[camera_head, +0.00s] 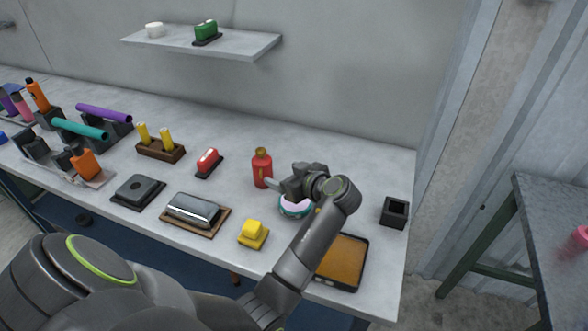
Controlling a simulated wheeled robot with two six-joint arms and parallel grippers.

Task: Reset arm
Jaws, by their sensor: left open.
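My left gripper (276,186) is over the right part of the long grey workbench, at the end of my dark arm that rises from the bottom of the head view. Its jaws point left and are open. They are close to the red bottle (262,170), and I cannot tell whether they touch it. A round teal and pale pink item (293,207) lies under the gripper and is partly hidden by it. My right gripper is not in view.
A silver block on a wooden tray (194,211), a yellow item (253,233) and an orange-filled tray (343,262) lie near the front edge. A black square holder (394,212) is at the right. A wall shelf (245,47) hangs behind. Several coloured items crowd the left.

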